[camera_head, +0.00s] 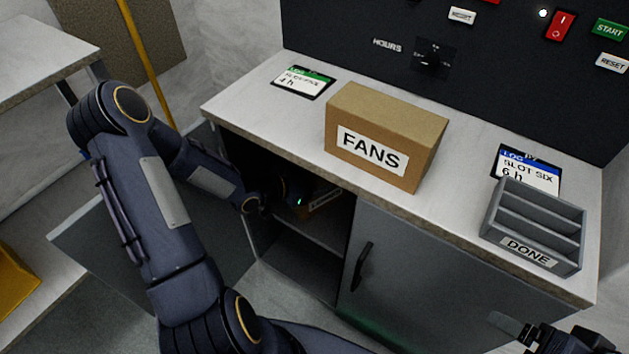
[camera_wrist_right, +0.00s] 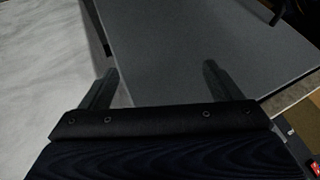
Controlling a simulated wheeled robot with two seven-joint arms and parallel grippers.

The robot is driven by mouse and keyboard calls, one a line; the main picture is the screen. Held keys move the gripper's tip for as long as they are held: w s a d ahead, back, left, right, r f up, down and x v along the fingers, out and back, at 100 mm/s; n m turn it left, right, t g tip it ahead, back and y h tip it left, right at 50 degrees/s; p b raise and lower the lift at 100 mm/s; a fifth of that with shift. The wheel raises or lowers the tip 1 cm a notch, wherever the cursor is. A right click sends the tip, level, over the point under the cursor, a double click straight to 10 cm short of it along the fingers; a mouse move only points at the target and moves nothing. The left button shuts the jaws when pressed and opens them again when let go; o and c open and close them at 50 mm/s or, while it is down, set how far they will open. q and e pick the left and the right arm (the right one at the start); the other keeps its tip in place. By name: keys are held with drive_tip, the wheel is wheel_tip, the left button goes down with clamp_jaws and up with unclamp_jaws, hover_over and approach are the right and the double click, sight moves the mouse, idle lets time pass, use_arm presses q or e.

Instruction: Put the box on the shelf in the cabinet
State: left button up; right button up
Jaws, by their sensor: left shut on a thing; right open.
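The cabinet (camera_head: 232,122) stands under a light counter, and its left compartment is open. My left arm reaches into that opening. My left gripper (camera_head: 298,200) is inside, dark and partly hidden, shut on a small tan box (camera_head: 326,202) with a pale label. The box is mostly in shadow above the shelf (camera_head: 312,236); I cannot tell whether it touches it. A larger cardboard box marked FANS (camera_head: 385,135) stands on the counter. My right gripper (camera_wrist_right: 160,75) is open and empty in the right wrist view, in front of a grey panel.
The right cabinet door (camera_head: 400,270) is shut, with a dark handle. A grey DONE rack (camera_head: 535,222) and two label cards (camera_head: 302,82) (camera_head: 527,168) lie on the counter. An open grey door panel (camera_head: 90,240) is left of the opening. A control panel (camera_head: 350,30) stands behind.

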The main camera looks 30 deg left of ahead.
use_arm(q)
drive_tip(key=o, duration=1.2)
drive_tip(key=shift+f, duration=0.1)
drive_tip(key=shift+c, duration=0.2)
drive_tip(key=o, duration=0.4)
drive_tip(key=shift+o, duration=0.2)
drive_tip(key=shift+r, duration=0.35)
drive_tip(key=p+v, duration=0.2)
drive_tip(key=v, duration=0.5)
drive_tip(key=shift+s+a, duration=0.2)
